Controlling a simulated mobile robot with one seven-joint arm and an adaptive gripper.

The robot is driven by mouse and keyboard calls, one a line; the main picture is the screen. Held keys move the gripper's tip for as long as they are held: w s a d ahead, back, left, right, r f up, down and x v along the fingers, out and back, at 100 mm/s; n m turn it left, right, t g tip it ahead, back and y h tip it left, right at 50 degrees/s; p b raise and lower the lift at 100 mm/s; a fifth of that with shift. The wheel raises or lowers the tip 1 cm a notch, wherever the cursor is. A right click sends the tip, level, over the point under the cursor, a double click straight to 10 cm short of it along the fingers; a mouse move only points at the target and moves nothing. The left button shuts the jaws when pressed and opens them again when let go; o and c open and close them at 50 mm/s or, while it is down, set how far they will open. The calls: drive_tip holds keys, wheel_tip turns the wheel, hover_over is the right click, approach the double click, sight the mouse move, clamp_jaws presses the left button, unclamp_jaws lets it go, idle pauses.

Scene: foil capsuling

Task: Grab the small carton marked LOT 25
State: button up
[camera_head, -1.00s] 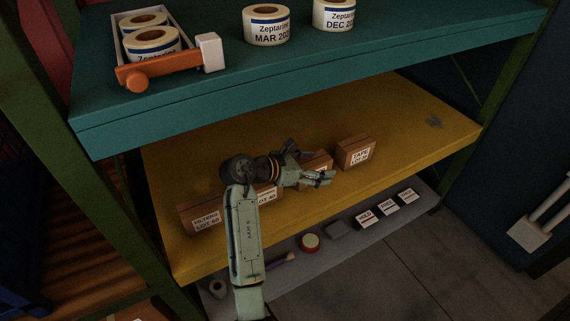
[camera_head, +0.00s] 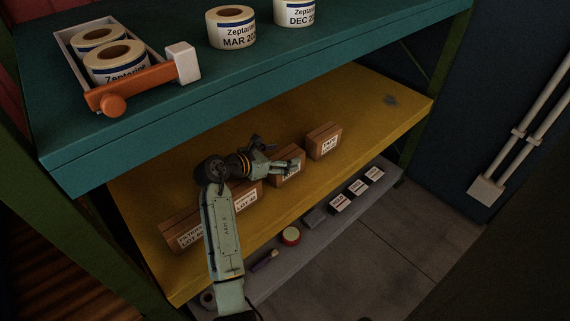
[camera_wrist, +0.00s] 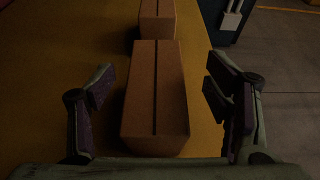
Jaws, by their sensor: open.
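Several small brown cartons stand in a row on the yellow shelf. The one at the right end (camera_head: 324,143) is labelled TAPE; its lot number is too small to read surely. The carton left of it (camera_head: 291,179) is partly behind my gripper (camera_head: 277,157), and its label is mostly hidden. I cannot tell which carton reads LOT 25. In the wrist view, my open gripper has a finger on each side of a near carton (camera_wrist: 156,105), with gaps at both sides and nothing gripped. Another carton (camera_wrist: 157,20) stands beyond it.
More cartons stand to the left, including one labelled FILTERS (camera_head: 184,238). The teal shelf (camera_head: 300,62) overhangs above, with label rolls and a tray (camera_head: 72,48). A lower grey shelf (camera_head: 262,290) holds small items. The yellow shelf (camera_head: 372,110) is clear at right.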

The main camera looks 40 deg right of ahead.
sight(290, 152)
drive_tip(key=x, duration=0.4)
drive_tip(key=shift+w+p, duration=0.2)
drive_tip(key=shift+p, duration=0.2)
drive_tip(key=shift+c, duration=0.2)
drive_tip(key=c, duration=1.4)
